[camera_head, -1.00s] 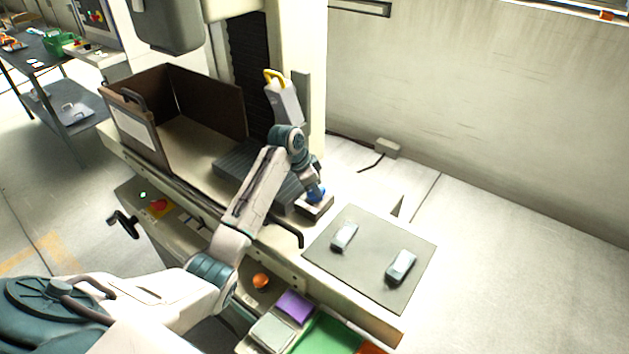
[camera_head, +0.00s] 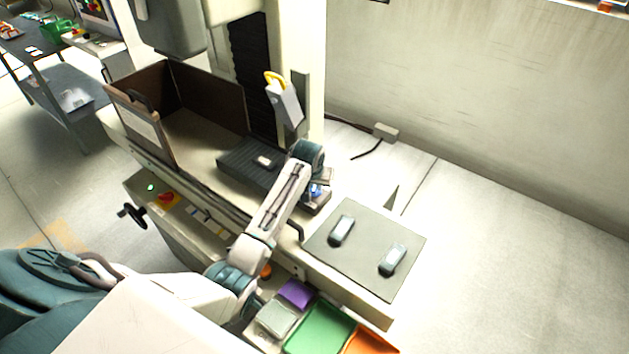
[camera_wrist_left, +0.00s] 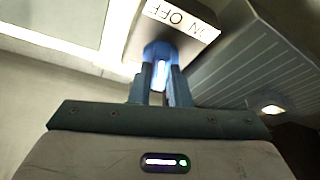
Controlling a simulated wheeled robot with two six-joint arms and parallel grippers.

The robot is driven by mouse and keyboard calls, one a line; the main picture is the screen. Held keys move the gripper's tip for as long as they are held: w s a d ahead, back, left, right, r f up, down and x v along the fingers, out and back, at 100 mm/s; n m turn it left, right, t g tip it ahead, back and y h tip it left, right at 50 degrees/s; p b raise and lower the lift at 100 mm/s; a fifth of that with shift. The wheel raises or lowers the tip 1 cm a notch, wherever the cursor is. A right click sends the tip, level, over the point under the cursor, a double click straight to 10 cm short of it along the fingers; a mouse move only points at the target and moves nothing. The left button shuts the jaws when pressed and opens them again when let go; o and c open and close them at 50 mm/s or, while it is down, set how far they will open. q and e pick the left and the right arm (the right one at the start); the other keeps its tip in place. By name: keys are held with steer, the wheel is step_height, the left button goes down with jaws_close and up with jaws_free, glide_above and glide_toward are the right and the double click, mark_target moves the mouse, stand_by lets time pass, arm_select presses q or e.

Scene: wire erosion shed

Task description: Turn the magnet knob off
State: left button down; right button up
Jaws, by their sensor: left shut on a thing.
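The blue magnet knob (camera_wrist_left: 158,48) is in the left wrist view, below a white label (camera_wrist_left: 182,18) reading ON and OFF, which appears upside down. My left gripper (camera_wrist_left: 160,82) is shut on the knob, one finger on each side. In the head view, my left gripper (camera_head: 317,189) is at the small dark block at the right end of the grey ribbed magnet chuck (camera_head: 246,168). There the arm and fingers hide most of the knob, and its pointing direction cannot be read. My right gripper is in neither view.
A small pale metal piece (camera_head: 265,161) lies on the chuck. A grey mat (camera_head: 366,245) with two metal pieces lies to the right. Purple, green and orange trays are at the front. A brown open-fronted enclosure (camera_head: 205,92) stands behind left. A yellow-handled tool stands behind the wrist.

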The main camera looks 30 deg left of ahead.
arm_select(q)
steer(key=shift+d+n+g+y, duration=0.15)
steer(key=shift+n+y, duration=0.3)
steer(key=shift+n, duration=0.7)
steer(key=shift+a+n+g+y, duration=0.15)
steer(key=shift+n+y, duration=0.3)
steer(key=shift+n, duration=0.7)
steer(key=shift+w+d, duration=0.1)
steer(key=c, duration=1.4)
jaws_free()
steer(key=shift+o, duration=0.2)
steer(key=shift+r, duration=0.1)
steer(key=shift+d+r, duration=0.15)
steer(key=shift+r, duration=0.1)
steer(key=b+v, duration=0.3)
steer(key=v, duration=0.7)
steer(key=shift+b, duration=0.35)
